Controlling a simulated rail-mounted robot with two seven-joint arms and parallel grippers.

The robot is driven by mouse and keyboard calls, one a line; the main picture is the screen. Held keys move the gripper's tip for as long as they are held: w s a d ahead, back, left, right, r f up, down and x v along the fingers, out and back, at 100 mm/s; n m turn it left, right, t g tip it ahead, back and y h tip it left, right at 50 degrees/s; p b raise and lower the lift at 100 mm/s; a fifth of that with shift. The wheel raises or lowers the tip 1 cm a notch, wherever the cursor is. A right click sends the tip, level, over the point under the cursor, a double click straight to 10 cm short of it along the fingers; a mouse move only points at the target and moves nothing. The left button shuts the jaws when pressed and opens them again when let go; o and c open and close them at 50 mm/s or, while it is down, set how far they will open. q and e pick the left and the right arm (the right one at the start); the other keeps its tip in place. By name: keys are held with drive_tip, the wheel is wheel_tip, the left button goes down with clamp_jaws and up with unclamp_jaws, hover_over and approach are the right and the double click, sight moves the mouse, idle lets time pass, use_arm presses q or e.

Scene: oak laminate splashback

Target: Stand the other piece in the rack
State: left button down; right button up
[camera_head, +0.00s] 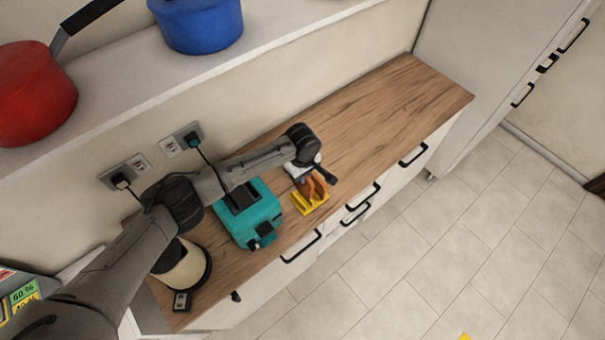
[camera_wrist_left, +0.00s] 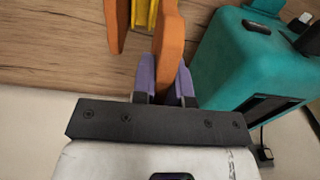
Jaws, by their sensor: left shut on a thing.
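The yellow rack (camera_head: 310,204) stands on the wooden counter near its front edge, right of the teal toaster (camera_head: 246,216). My left gripper (camera_head: 304,178) is at the rack's back side. In the left wrist view its purple fingers (camera_wrist_left: 166,82) are shut on an orange-brown toast slice (camera_wrist_left: 170,35), held on edge. Another slice (camera_wrist_left: 112,22) is upright on the other side of the yellow rack bars (camera_wrist_left: 143,12). The held slice is right beside the bars; its lower edge is hidden, so I cannot tell whether it rests in a slot. My right gripper is not in view.
The toaster's body (camera_wrist_left: 235,62) is close to the held slice's right in the wrist view. A round cream canister (camera_head: 184,268) stands left of the toaster. A shelf with red (camera_head: 35,95) and blue (camera_head: 200,24) pots hangs above. The counter's right end is clear.

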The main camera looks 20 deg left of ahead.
use_arm(q)
drive_tip(key=shift+s+f+p, duration=0.1)
drive_tip(key=shift+f+p, duration=0.05)
drive_tip(key=shift+p, duration=0.4)
drive_tip(key=shift+f+b, duration=0.65)
drive_tip(key=shift+f, duration=1.3)
drive_tip(key=shift+f+p, duration=0.1)
drive_tip(key=shift+p, duration=0.25)
drive_tip(key=shift+f, duration=0.3)
